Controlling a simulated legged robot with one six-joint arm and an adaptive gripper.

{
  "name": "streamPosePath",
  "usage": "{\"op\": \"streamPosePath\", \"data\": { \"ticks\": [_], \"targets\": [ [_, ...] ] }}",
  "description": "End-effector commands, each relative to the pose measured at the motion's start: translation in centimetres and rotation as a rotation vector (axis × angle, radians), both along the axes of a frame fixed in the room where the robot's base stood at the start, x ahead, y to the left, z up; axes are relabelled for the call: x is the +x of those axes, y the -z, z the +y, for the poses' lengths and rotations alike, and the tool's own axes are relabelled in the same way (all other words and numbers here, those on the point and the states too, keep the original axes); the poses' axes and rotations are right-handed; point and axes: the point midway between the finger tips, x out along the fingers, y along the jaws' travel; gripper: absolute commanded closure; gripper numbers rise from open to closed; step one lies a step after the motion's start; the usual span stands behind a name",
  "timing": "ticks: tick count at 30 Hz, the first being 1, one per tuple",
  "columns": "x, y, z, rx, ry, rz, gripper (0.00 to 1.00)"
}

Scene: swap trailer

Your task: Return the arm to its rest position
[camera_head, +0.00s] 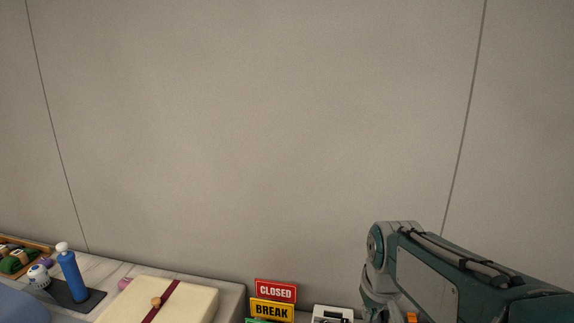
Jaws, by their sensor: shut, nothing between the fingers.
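My arm (450,275) shows at the lower right. A teal link with a grey side panel runs in from the right edge to a grey rounded joint (378,262). Below this joint the arm drops out of the bottom of the picture. My gripper and its fingers are not in view. No part of the arm that I see touches the signs or the counter.
A pale counter (226,285) at the lower left holds a cream box (185,300) with a dark red band and a blue bottle (70,272). A red CLOSED sign (276,291) and a yellow BREAK sign (271,310) stand beside it. A bare wall (260,130) fills the rest.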

Motion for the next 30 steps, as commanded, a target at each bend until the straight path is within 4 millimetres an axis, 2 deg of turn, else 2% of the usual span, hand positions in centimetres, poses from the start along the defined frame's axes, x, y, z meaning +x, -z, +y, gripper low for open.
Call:
{"op": "streamPosePath", "data": {
  "ticks": [1, 8, 18, 24, 30],
  "targets": [
    [-1.3, -0.6, 0.0, 0.003, 0.010, -0.020, 1.00],
    [-6.4, -1.9, 0.0, 0.018, 0.056, -0.095, 1.00],
    [-13.3, -1.7, 0.0, 0.046, 0.122, -0.200, 1.00],
    [-15.3, -1.1, 0.0, 0.056, 0.142, -0.231, 1.00],
    [-15.4, -1.0, 0.0, 0.057, 0.145, -0.232, 1.00]
  ]
}}
